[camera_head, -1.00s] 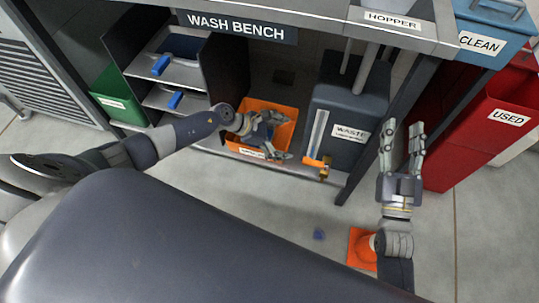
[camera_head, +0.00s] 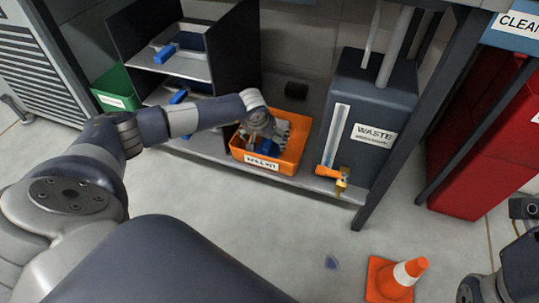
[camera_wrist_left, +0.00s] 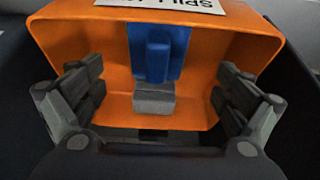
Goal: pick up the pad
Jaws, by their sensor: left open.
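The orange spill kit bin (camera_head: 294,158) stands on the bench's low shelf. A blue piece with a raised blue grip (camera_wrist_left: 158,55), which looks like the pad, is inside it; a grey block (camera_wrist_left: 154,98) sits just below the grip. In the head view the blue piece (camera_head: 266,147) is partly hidden by my left gripper (camera_head: 270,135). My left gripper reaches down into the bin. In the left wrist view its fingers (camera_wrist_left: 155,100) are spread apart on either side of the blue piece and grey block, with gaps to both. My right gripper's fingers are out of frame.
The dark waste tank (camera_head: 372,105) with an orange-handled tap (camera_head: 330,173) stands right of the bin. Shelves with blue-handled items (camera_head: 165,53) and a green bin (camera_head: 116,90) are left.

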